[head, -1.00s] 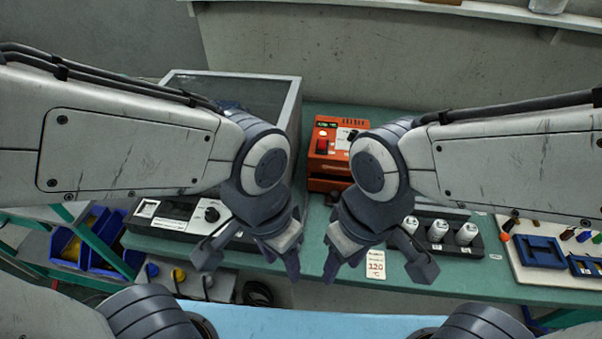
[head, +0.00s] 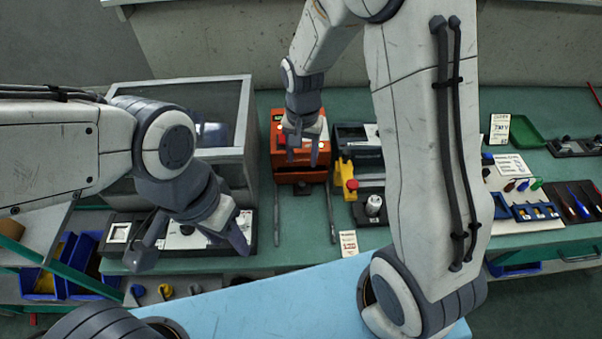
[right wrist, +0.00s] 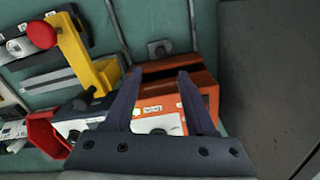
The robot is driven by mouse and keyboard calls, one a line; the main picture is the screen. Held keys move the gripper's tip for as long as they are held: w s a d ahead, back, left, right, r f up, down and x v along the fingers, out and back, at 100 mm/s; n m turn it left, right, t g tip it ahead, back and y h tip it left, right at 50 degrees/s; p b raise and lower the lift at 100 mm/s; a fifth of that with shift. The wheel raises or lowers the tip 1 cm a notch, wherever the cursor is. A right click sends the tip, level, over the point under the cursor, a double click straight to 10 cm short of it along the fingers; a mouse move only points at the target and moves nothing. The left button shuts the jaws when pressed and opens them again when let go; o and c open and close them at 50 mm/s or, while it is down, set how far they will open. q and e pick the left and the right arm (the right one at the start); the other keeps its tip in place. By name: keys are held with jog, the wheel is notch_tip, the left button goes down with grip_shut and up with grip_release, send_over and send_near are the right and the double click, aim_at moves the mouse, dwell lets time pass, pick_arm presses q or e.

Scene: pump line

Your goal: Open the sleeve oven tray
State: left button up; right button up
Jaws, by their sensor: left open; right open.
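The orange sleeve oven (head: 301,176) stands on the green bench in the middle of the head view. It also shows in the right wrist view (right wrist: 205,80). A small grey handle (right wrist: 160,49) sits close in front of the oven's face, between two thin rails; the tray itself is not clearly visible. My right gripper (head: 302,157) points down over the oven's top, open and empty; its fingers (right wrist: 160,73) cover part of the oven in the right wrist view. My left gripper (head: 192,248) is open and empty at the front left, above a black-and-white control panel (head: 123,232).
A glass-sided box (head: 247,118) stands left of the oven. Right of it are a yellow piece with a red knob (head: 347,176) and a white cylinder (head: 374,205). A white 120 card (head: 348,243) lies in front. Bench between the rails is clear.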

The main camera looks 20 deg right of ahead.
aim_at(302, 183)
notch_tip(302, 183, down, 10)
jog(key=shift+r, duration=0.15)
dwell(0.3)
grip_shut()
jog(key=shift+p, duration=0.3)
dwell(1.0)
